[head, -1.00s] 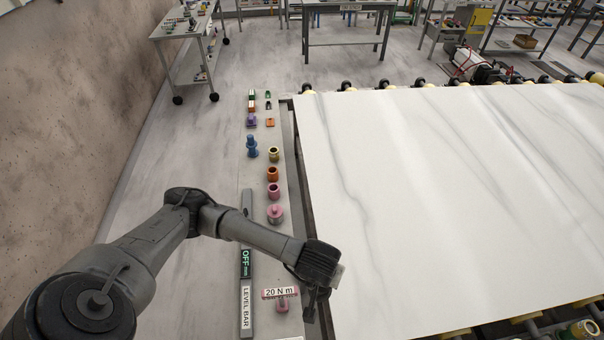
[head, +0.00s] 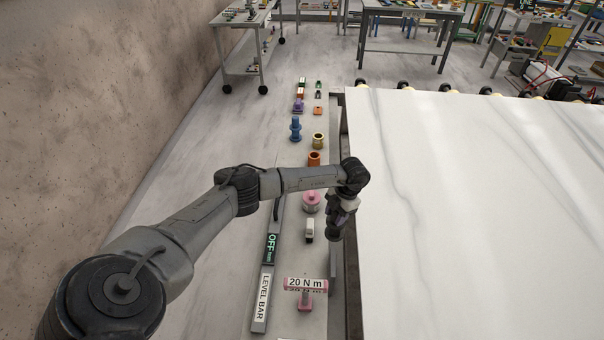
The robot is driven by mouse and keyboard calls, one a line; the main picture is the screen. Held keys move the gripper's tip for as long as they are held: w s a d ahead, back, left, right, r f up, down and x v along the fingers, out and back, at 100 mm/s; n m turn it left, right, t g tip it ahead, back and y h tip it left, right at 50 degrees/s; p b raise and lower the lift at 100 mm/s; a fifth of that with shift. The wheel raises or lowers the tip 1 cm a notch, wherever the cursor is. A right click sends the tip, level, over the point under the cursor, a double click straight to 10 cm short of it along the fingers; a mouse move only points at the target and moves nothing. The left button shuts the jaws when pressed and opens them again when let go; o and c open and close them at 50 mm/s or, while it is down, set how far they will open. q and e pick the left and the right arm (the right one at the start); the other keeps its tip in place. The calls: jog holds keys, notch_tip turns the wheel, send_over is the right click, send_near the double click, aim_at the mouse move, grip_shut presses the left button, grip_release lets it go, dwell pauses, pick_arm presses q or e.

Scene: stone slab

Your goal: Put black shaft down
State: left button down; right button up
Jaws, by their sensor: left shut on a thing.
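My left gripper (head: 342,214) hangs pointing down at the right edge of the narrow grey ledge (head: 318,262), beside the white slab (head: 470,230). It is shut on a dark piece (head: 333,233), which looks like the black shaft. The shaft shows only as a short dark end below the fingers, and its full shape is hidden. I cannot tell whether it touches the ledge. My right gripper is not in view.
A small white-and-dark block (head: 309,229) stands just left of the gripper. A pink cylinder (head: 311,202), an orange ring (head: 314,159) and a blue part (head: 296,129) stand farther back. A level bar (head: 260,300) and a pink 20 N m tool (head: 305,287) lie nearer.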

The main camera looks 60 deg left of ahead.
pick_arm(q)
jog(key=shift+s+a+f+n, duration=0.15)
jog(key=shift+a+f+n, duration=0.15)
jog(key=shift+n, duration=0.1)
jog(key=s+d+f+p, duration=0.2)
jog(key=s+f+p, duration=0.1)
jog(key=s+f, duration=0.8)
jog(key=c, duration=0.6)
grip_release()
jog(key=shift+c, duration=0.2)
